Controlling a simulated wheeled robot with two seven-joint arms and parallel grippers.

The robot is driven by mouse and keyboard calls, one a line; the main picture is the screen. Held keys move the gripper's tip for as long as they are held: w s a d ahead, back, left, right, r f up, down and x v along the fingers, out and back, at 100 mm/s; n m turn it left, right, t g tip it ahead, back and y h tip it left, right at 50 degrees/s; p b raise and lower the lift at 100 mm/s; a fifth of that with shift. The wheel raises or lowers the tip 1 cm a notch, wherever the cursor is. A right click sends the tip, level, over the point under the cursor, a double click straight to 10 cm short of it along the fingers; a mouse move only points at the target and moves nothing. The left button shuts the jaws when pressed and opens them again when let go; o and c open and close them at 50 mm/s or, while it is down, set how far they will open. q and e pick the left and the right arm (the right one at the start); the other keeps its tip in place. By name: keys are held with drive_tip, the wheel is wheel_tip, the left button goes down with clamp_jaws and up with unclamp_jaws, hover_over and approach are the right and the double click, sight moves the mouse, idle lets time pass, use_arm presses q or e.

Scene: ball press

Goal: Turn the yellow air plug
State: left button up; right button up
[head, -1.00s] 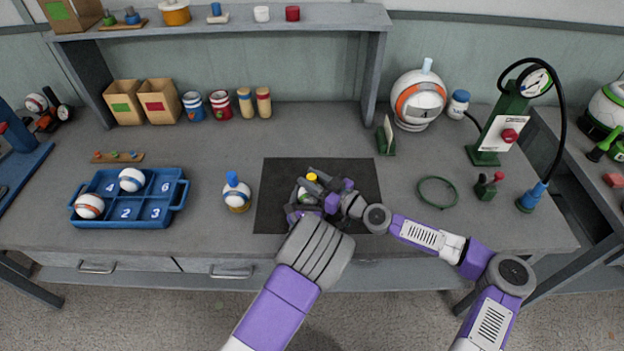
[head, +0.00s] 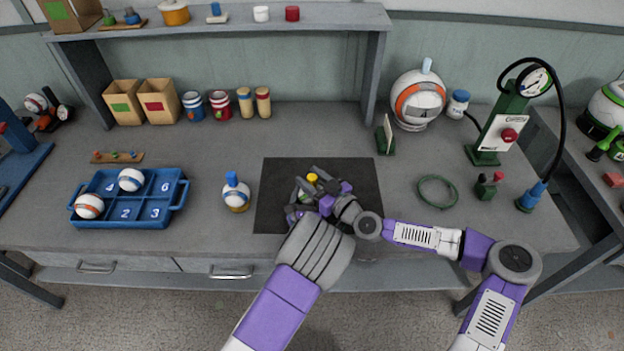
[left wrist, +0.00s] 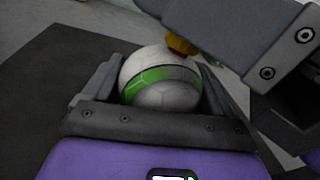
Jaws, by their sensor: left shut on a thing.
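A white ball with a green band (left wrist: 158,82) sits between the fingers of my left gripper (left wrist: 160,95), which is shut on it. In the head view the ball (head: 304,197) is mostly hidden by both grippers, above the dark mat. The yellow air plug (head: 312,178) stands on top of the ball; its lower part also shows in the left wrist view (left wrist: 181,43). My right gripper (head: 314,180) reaches in from the right with its fingers at the plug. One grey finger overlaps the plug's top in the left wrist view. I cannot tell whether they grip it.
A dark mat (head: 268,210) lies under the grippers. A green ring (head: 437,190) and a green pump with gauge (head: 500,130) are at right.

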drive_tip(key=shift+d+f, duration=0.1)
drive_tip(key=shift+d, duration=0.05)
drive_tip(key=shift+s+d, duration=0.2)
drive_tip(key=shift+s, duration=0.05)
drive_tip(key=v, duration=1.1)
drive_tip(key=shift+s, duration=0.1)
drive_tip(key=shift+o, duration=0.3)
